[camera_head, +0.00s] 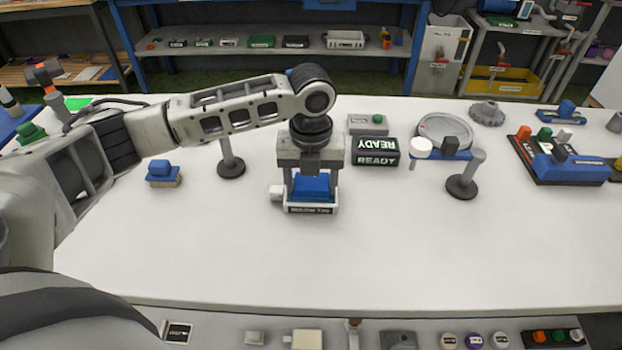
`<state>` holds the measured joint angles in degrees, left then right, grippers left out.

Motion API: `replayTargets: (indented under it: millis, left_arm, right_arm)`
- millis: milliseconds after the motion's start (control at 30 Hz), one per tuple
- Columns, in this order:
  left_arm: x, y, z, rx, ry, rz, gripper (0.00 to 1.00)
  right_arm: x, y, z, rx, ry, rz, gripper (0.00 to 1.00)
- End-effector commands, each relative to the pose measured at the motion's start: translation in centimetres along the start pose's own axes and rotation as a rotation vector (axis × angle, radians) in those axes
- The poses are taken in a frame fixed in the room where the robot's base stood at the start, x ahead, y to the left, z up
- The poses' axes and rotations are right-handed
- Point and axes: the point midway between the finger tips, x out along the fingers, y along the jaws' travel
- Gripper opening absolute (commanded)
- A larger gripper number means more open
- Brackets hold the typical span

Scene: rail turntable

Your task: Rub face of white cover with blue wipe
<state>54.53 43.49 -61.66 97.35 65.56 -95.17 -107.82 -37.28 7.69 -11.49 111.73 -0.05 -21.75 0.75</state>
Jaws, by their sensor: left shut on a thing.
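My left gripper (311,192) reaches down over the middle of the table and is shut on a blue block, which looks like the blue wipe (311,186). The wipe sits in or just above a small white holder (292,209) with a black label; I cannot tell whether it is clear of the holder. A round white piece, probably the white cover (421,148), shows to the right, at the left end of a blue bar by a dark post. Its face is small and hard to make out. My right gripper is not in view.
A blue-topped brush-like block (164,173) lies at left. A dark-based post (231,165) stands left of the gripper, another (465,182) at right. A black READY box (375,152) and a grey round dish (444,128) stand behind. The front table (400,255) is clear.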

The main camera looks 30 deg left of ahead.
Motion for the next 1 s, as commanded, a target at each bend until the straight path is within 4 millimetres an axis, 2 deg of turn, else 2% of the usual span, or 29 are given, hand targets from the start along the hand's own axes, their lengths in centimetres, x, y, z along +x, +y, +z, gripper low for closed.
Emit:
replayTargets:
  millis: [700, 1000]
  left_arm:
    - [-5.9, 0.0, 0.1, 0.000, -0.003, -0.002, 0.44]
    - [-7.0, 0.0, 0.0, 0.000, -0.002, -0.001, 0.44]
  right_arm:
    - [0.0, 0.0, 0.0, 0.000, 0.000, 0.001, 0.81]
    - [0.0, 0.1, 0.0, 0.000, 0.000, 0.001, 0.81]
